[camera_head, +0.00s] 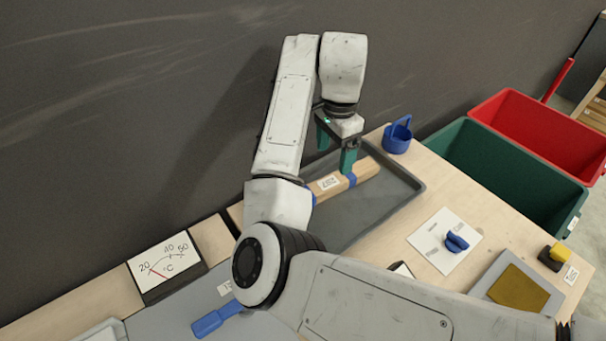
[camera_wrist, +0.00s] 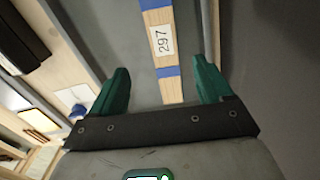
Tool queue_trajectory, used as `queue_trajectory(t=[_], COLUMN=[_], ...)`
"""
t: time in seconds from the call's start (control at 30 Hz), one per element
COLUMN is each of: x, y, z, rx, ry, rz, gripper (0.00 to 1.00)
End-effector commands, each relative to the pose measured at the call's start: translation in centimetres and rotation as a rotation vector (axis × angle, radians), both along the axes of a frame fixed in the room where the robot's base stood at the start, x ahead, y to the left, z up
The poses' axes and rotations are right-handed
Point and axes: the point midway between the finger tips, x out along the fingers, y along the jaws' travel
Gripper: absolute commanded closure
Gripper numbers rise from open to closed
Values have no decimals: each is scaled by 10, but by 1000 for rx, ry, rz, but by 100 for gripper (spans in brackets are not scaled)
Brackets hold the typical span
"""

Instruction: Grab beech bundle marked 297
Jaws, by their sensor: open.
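The beech bundle marked 297 (camera_head: 352,181) is a pale wooden bar with blue bands and a white label. It lies in the grey tray (camera_head: 385,206), along the side nearest the wall. In the wrist view the bundle (camera_wrist: 161,63) runs up the picture, and its label reads 297. My gripper (camera_head: 336,158) is open above the bundle's far end. In the wrist view my gripper's green fingers (camera_wrist: 162,88) stand on either side of the bundle, with a gap to each side. Part of the bundle's near end is hidden behind my arm in the head view.
A blue basket (camera_head: 397,136) stands just beyond the tray. Green (camera_head: 510,175) and red (camera_head: 545,130) bins stand at the right. A white card with a blue object (camera_head: 456,243) lies right of the tray. The dark wall rises close behind my arm.

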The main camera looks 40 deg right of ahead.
Motion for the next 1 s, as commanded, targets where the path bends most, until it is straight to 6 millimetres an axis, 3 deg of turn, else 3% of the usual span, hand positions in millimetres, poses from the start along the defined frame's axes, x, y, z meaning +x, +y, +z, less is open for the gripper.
queue_trajectory(t=[0.4, 0.63, 0.83, 1.0], x=[-1, -1, -3, -2], y=[-1, 0, 0, 1], z=[-50, -65, -95, -108], rx=[-3, -1, -2, -2], ry=[2, 2, 3, 0], rz=[0, 0, 0, 0], gripper=[21, 21, 21, 21])
